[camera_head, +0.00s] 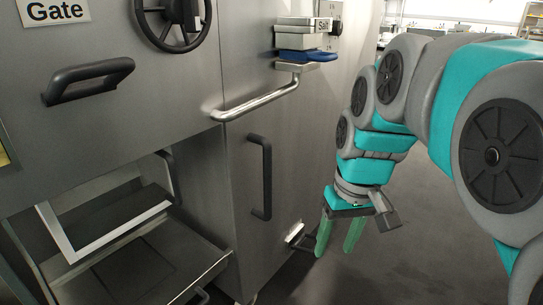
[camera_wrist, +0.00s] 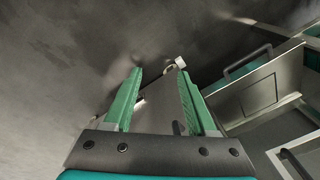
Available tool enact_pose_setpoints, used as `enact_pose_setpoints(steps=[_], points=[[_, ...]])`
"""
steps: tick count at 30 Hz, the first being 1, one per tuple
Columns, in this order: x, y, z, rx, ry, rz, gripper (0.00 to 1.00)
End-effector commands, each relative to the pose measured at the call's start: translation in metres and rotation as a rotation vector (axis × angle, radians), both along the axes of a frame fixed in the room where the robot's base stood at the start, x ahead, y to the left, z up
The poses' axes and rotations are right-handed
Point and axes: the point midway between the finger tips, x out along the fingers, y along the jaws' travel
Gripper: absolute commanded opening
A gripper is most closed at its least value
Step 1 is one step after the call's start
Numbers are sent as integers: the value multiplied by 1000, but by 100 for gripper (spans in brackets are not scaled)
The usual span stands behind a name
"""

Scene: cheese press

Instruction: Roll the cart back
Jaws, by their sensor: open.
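A tall steel unit (camera_head: 200,180) fills the left and middle of the head view, and a wheel seems to show at its bottom edge. I cannot tell for sure which part is the cart. A bright steel bar handle (camera_head: 258,106) sticks out of its front, and a black upright handle (camera_head: 261,177) sits below that. My gripper (camera_head: 338,236) points down, right of the unit and low, with its green fingers apart and nothing between them. In the wrist view my gripper (camera_wrist: 160,95) is also open; a grey panel lies beyond the fingers.
A "Gate" label, a black handwheel (camera_head: 174,22) and a black handle (camera_head: 88,81) are on the upper left panel. An open bay with a tray is lower left. Grey floor (camera_head: 420,240) is clear at right.

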Motion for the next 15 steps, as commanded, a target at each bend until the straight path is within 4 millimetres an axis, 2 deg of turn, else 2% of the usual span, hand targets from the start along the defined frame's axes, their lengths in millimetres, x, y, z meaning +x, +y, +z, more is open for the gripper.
enact_pose_setpoints(steps=[1,6,12,15], points=[[21,7,7,9,-27,30,57],[81,33,40,39,-114,149,57],[140,68,76,65,-219,307,57],[162,84,89,73,-263,380,57]])
